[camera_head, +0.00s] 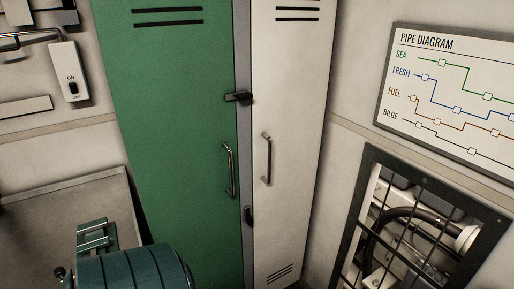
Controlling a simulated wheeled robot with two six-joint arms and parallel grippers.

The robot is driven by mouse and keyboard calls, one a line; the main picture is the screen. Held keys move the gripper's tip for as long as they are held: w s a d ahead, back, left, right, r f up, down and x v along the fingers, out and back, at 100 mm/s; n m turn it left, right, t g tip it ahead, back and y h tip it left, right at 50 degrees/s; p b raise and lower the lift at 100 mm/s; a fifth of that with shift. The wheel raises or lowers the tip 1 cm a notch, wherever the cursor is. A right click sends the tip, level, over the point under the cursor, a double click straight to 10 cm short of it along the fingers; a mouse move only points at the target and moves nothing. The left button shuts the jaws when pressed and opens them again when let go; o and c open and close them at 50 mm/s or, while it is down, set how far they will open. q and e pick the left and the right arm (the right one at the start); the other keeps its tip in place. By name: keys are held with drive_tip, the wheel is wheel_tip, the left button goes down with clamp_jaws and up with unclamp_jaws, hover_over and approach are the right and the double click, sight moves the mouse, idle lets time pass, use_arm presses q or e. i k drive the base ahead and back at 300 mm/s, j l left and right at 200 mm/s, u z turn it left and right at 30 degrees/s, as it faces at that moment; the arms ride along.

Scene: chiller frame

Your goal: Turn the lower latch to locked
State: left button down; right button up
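The lower latch (248,216) is a small dark piece on the grey strip between the green locker door (180,130) and the white locker door (290,120). It looks upright, along the strip, but it is small and its exact angle is hard to tell. The upper latch (239,97) is dark and lies roughly horizontal, reaching over the edge of the green door. Both doors look closed. Neither of my grippers is in view.
Metal handles stand out on the green door (228,170) and the white door (267,159). A teal ribbed cylinder (130,272) is at the lower left. A barred opening with pipes (410,235) is at right, below a pipe diagram (455,95). A switch box (68,72) is upper left.

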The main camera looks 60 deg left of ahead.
sight(248, 218)
drive_tip(key=u, duration=1.55)
